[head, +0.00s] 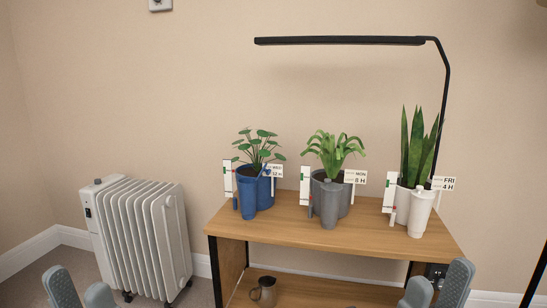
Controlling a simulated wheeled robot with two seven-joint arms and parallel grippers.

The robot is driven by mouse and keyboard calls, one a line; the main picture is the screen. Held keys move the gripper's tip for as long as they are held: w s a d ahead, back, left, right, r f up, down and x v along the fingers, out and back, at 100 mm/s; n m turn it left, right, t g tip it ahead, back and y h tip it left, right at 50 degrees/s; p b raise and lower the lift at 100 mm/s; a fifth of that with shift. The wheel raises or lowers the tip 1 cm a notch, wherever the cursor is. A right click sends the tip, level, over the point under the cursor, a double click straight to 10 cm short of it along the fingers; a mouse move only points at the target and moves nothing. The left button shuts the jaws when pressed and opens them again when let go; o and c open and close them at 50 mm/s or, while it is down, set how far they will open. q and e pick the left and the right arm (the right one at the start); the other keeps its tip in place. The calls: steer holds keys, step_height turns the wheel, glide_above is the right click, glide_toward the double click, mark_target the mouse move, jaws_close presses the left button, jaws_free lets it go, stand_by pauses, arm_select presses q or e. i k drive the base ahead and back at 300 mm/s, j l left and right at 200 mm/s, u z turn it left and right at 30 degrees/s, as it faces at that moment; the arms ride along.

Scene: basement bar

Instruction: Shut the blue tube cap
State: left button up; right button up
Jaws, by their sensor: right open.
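The blue tube (247,196) stands upright at the front of a blue pot (267,189) on the left of the wooden shelf. Its top shows a dark opening. A small blue piece (266,171) at its upper right looks like the raised cap, but it is too small to be sure. My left gripper (79,289) is at the bottom left edge, open and empty, far from the tube. My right gripper (437,287) is at the bottom right edge, open and empty, below and right of the shelf top.
A grey pot with a grey tube (329,207) and a white pot with a white tube (421,212) stand further right. White labelled stakes flank the pots. A black lamp (340,41) arches above. A jug (264,292) sits on the lower shelf. A radiator (146,235) stands left.

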mark_target(268, 172)
steer(key=i+j+u, duration=0.25)
steer(key=i, duration=0.2)
steer(key=i+j+u, duration=0.3)
steer(key=i, duration=0.2)
